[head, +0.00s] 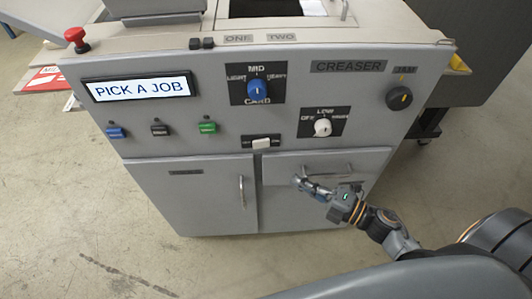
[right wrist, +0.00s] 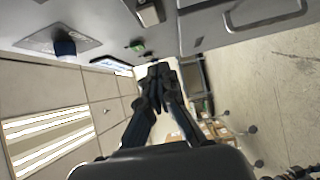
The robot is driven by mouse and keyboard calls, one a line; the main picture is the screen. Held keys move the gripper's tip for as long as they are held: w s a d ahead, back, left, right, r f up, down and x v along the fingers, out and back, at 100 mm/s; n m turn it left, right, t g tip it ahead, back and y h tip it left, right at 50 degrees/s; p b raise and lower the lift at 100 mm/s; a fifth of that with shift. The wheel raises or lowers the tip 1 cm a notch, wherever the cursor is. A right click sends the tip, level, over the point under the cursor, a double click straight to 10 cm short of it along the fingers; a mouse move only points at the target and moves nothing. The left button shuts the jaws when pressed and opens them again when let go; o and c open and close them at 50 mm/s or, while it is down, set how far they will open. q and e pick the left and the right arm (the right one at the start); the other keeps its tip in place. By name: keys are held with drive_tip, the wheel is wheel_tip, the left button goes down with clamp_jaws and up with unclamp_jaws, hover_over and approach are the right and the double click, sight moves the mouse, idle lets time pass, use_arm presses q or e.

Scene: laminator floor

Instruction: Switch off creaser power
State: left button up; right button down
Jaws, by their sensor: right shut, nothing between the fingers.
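The creaser (head: 225,160) is a grey cabinet with a control panel and a "CREASER" label. A white switch (head: 262,143) sits low in the middle of the panel on a dark label plate; I cannot tell its setting for sure. My right gripper (head: 300,182) is in front of the lower cabinet, below and to the right of the switch, near the drawer front. Its fingers are shut and empty; they also show closed together in the right wrist view (right wrist: 160,72). My left gripper is not in view.
The panel carries a blue knob (head: 255,87), a white knob (head: 322,128), a black knob (head: 399,98), a display (head: 140,87) reading "PICK A JOB", and a red button (head: 76,37). A door handle (head: 242,190) and drawer handle stick out below. Open floor (head: 50,200) lies left.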

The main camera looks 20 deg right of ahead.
drive_tip(key=p, duration=0.3)
approach(255, 148)
drive_tip(key=w+a, duration=0.1)
drive_tip(key=a, duration=0.4)
drive_tip(key=w, duration=0.1)
drive_tip(key=w+d, duration=0.1)
drive_tip(key=w, duration=0.1)
drive_tip(key=shift+w, duration=0.3)
drive_tip(key=shift+w+a+r+m+t+h, duration=0.1)
drive_tip(key=shift+w+m+t+h, duration=0.1)
drive_tip(key=shift+m+t+h, duration=0.25)
